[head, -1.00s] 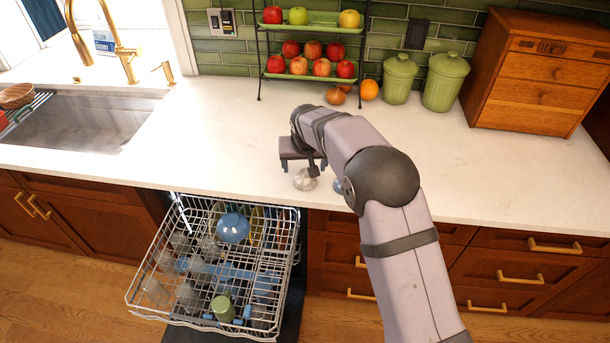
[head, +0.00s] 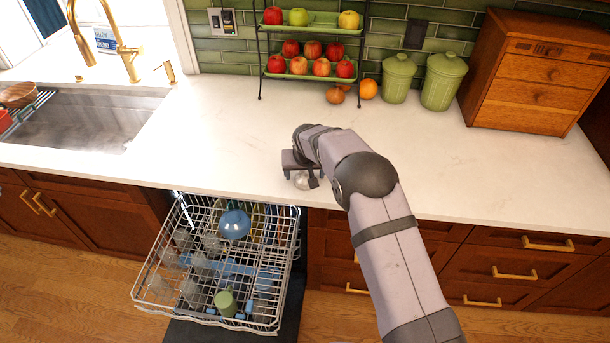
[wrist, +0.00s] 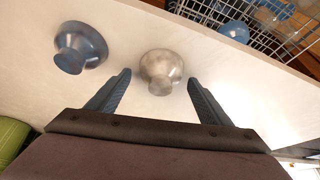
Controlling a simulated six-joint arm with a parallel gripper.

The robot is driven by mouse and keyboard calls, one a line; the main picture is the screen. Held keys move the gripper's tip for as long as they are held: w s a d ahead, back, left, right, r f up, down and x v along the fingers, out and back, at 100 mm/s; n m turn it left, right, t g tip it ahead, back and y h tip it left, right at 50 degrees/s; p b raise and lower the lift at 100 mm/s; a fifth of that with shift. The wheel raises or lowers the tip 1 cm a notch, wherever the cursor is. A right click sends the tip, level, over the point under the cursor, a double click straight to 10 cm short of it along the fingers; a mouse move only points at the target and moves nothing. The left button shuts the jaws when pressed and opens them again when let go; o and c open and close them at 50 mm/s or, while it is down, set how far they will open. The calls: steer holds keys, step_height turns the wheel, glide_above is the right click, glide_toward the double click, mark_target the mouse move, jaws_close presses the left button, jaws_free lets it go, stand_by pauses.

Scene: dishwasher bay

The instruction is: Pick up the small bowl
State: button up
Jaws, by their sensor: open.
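A small, shiny, pale silvery or clear bowl (wrist: 162,70) sits on the white counter in the wrist view. It also shows near the counter's front edge in the head view (head: 301,182). My gripper (wrist: 159,77) is open, its fingertips on either side of the bowl's near part with gaps at both sides. In the head view my gripper (head: 302,176) is low over the counter at this bowl. A blue bowl (wrist: 80,47) sits to the left in the wrist view, outside the fingers; my arm hides it in the head view.
The open dishwasher rack (head: 147,281) holds a blue bowl (head: 234,224), a green cup (head: 225,302) and several glasses below the counter edge. Green canisters (head: 397,80), a fruit stand (head: 313,78) and a wooden cabinet (head: 537,75) stand at the back. The counter's left middle is clear.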

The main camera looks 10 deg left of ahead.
mark_target(305, 172)
steer(key=c, duration=1.1)
steer(key=shift+r, duration=0.1)
steer(key=shift+r+b, duration=1.95)
steer(key=shift+r, duration=3)
